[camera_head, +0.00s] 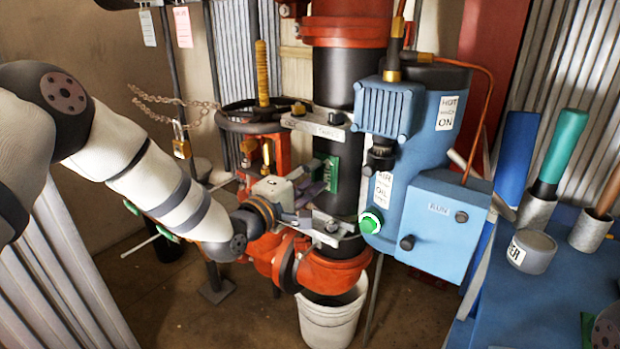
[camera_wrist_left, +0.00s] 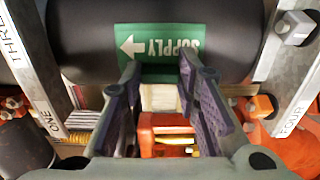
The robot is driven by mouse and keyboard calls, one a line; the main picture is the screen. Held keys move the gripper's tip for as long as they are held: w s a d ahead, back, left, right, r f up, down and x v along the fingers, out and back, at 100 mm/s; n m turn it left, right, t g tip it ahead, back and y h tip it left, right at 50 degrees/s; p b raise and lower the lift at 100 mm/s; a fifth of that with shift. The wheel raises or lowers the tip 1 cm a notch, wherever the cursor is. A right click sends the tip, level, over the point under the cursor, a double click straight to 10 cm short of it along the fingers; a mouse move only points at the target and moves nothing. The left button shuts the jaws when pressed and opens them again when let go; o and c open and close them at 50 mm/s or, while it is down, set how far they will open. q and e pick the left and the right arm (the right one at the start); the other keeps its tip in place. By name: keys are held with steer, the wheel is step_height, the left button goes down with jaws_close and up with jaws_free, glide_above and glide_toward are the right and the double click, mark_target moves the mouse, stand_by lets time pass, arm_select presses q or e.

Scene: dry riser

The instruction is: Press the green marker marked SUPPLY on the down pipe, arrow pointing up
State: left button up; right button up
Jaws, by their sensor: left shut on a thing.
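The green SUPPLY marker (camera_wrist_left: 160,44) lies against the black down pipe (camera_wrist_left: 225,30) in the left wrist view, its white lettering upside down and its arrow to the left. In the head view the marker (camera_head: 331,173) is on the front of the pipe (camera_head: 338,85), between two metal clamps; its arrow is too small to read there. My left gripper (camera_head: 318,190) is at the marker, its fingers (camera_wrist_left: 160,75) shut on it at the lower edge in the wrist view. Whether the marker fully touches the pipe cannot be told.
Clamps (camera_head: 320,128) and (camera_head: 335,240) cross the pipe above and below. A blue pump unit (camera_head: 420,130) with a green-lit button (camera_head: 370,222) stands close on the right. A red valve (camera_head: 270,150) is behind the gripper. A white bucket (camera_head: 335,315) stands below.

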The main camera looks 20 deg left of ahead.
arm_select(q)
steer(key=shift+w+d, duration=0.1)
steer(key=shift+w, duration=0.2)
stand_by(0.5)
stand_by(0.4)
steer(key=o, duration=1)
steer(key=shift+o, duration=0.2)
